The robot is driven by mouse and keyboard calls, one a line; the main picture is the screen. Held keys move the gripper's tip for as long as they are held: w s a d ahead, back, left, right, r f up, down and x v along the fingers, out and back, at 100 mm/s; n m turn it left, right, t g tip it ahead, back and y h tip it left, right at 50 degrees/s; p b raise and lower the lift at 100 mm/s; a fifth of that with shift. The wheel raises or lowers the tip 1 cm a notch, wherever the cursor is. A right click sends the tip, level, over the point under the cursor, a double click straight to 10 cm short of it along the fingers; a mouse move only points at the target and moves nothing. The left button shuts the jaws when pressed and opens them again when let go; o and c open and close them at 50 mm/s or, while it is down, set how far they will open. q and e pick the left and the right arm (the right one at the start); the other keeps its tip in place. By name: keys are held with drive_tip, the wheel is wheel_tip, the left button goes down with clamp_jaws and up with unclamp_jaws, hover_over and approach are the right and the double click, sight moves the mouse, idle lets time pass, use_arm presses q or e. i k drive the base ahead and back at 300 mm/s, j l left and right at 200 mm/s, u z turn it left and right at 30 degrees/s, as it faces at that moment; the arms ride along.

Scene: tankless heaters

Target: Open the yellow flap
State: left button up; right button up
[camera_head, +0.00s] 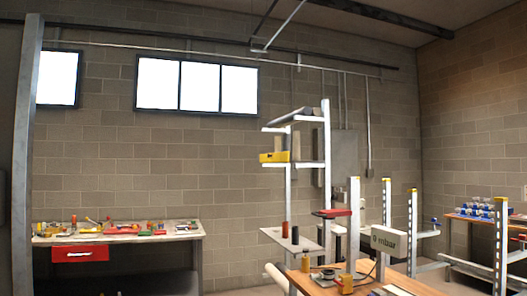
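A small yellow piece (274,157), which may be the yellow flap, sits on the left end of a shelf on the tall white rack (289,190). It shows a dark spot on its front face. It is too small to tell whether it is a flap or whether it is open or shut. Neither of my grippers is in view.
A workbench (45,241) with a red drawer (80,253) and several tools stands at the left wall. A wooden table (322,287) with several small items and white posts (387,220) stands at the right front. The floor between is dark and mostly hidden.

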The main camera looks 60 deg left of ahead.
sight(285, 156)
drive_tip(key=u, duration=1.95)
